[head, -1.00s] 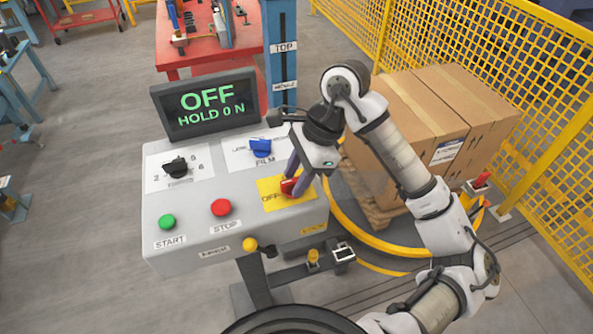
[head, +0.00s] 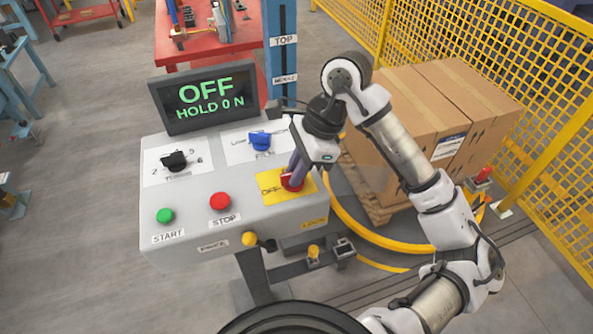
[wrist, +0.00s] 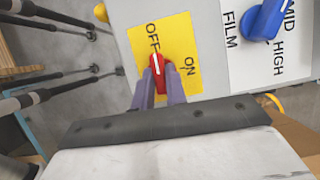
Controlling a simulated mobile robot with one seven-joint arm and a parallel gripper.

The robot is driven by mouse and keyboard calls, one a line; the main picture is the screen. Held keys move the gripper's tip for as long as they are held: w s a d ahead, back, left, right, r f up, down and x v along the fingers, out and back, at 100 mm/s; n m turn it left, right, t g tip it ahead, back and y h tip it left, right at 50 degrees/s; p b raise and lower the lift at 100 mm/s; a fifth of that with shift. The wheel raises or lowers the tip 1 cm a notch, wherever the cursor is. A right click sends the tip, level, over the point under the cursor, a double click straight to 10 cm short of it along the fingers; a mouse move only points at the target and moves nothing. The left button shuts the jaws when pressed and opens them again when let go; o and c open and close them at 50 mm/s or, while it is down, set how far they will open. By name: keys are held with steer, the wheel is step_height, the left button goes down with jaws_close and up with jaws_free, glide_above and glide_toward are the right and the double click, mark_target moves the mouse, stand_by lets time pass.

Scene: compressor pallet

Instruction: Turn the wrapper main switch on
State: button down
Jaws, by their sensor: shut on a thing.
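The red main switch knob (head: 291,181) sits on a yellow plate (head: 268,190) at the right of the grey control panel. In the wrist view the red knob (wrist: 157,66) has a white line that points up, nearer the OFF label than the ON label on the yellow plate (wrist: 184,48). My gripper (head: 296,172) reaches down from above with its fingers at the knob. In the wrist view my gripper (wrist: 158,75) is shut on the knob, one finger on each side. The display (head: 206,97) reads OFF, HOLD 0 N.
The panel also holds a blue film knob (head: 260,141), a black knob (head: 174,161), a red stop button (head: 220,202) and a green start button (head: 165,215).

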steer(key=shift+f+m+t+b, duration=0.45)
steer(key=shift+m+b, duration=0.55)
steer(key=shift+b, duration=2.05)
steer(key=m+t+b, duration=0.1)
steer(key=m+b, duration=0.2)
steer(key=b, duration=0.2)
steer(key=shift+s, duration=0.15)
steer(key=m+t+b, duration=0.1)
steer(key=m+b, duration=0.1)
steer(key=b, duration=0.2)
steer(key=shift+r+m, duration=0.1)
steer(key=shift+m, duration=0.2)
steer(key=m+t+b, duration=0.1)
steer(key=m+b, duration=0.1)
steer(key=m+h+b, duration=0.1)
steer(key=m+b, duration=0.2)
steer(key=shift+s+r+m+t+h, duration=0.1)
steer(key=shift+s+m+t+h, duration=0.1)
steer(key=shift+m+t+h, duration=0.15)
steer(key=m+b, duration=0.1)
steer(key=m, duration=0.1)
steer(key=m+h+b, duration=0.1)
steer(key=m, duration=0.1)
steer(key=shift+a+r+t+b, duration=0.15)
steer(key=shift+t+b, duration=0.25)
steer(key=shift+m+h, duration=0.25)
steer(key=c, duration=1.4)
jaws_free()
steer(key=shift+r, duration=0.1)
steer(key=shift+c, duration=0.2)
